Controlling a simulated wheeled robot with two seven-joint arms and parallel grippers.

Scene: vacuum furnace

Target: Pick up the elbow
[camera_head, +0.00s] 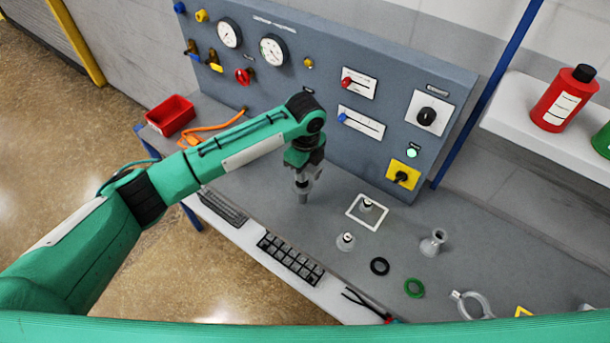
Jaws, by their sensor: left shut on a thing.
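My left gripper (302,178) points down over the bench, left of the white square frame. It is shut on a small grey metal piece (303,198), which looks like the elbow. The gripper hides much of this piece, so its full shape is hard to tell. I cannot tell whether its lower end touches the bench top. My right gripper is not in view.
The bench (400,215) carries a white square frame (352,215) with a small fitting, another small fitting (345,242), a grey flanged part (433,243), a black ring (380,266), a green ring (413,288) and a clamp (470,304). A gauge panel (330,60) stands behind.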

